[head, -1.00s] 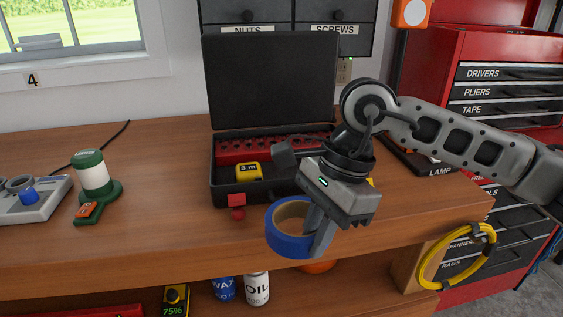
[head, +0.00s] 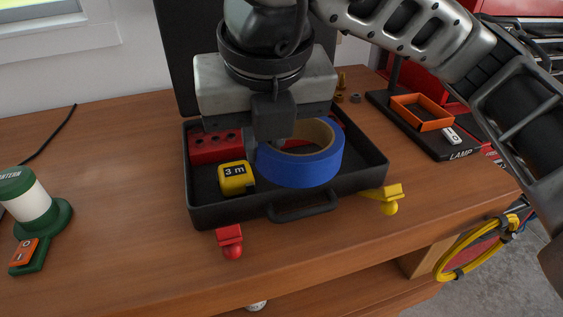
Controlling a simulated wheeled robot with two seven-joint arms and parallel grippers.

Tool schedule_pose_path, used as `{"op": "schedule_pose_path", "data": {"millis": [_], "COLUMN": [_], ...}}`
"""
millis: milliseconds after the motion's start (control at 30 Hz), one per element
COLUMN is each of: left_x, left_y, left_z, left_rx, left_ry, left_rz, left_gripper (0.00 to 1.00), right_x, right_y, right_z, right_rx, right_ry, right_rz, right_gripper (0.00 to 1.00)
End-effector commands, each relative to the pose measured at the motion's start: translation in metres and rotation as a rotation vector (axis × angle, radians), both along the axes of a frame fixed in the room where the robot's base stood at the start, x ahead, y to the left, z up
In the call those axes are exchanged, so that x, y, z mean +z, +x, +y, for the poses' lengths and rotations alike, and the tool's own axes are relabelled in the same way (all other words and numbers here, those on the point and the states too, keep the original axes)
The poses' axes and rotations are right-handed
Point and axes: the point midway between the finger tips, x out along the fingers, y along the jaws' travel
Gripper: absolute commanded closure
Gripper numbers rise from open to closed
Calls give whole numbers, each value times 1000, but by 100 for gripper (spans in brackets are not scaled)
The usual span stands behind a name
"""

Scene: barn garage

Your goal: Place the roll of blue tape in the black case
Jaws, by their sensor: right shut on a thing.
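The roll of blue tape (head: 301,168) is over the right part of the black case's tray, beside the yellow tape measure (head: 236,178). The black case (head: 225,213) lies open on the workbench with its lid up at the back. My right gripper (head: 268,140) is shut on the left side of the roll, pointing down. I cannot tell whether the roll touches the case floor. My left gripper is not in view.
A red holed block (head: 215,147) sits in the back of the case. A red latch (head: 229,240) and a yellow latch (head: 386,197) stick out in front. A green lantern (head: 36,208) stands at left; an orange tray (head: 421,112) lies at right. The bench front is clear.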

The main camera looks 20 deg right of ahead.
Motion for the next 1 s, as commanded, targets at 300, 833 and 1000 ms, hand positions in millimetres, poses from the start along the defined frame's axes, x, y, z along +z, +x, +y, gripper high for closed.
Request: {"op": "schedule_pose_path", "data": {"millis": [300,833,1000], "left_x": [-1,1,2], "left_y": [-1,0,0], "left_z": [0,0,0], "left_rx": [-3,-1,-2], "left_ry": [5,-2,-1], "left_rz": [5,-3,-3], "left_gripper": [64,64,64], "right_x": [-31,-91,-109], "right_y": [48,96,101], "right_z": [-46,-89,-94], "right_rx": [-21,-9,-10], "right_ry": [2,0,-1], "right_rz": [10,3,6], "right_gripper": [100,100,100]}}
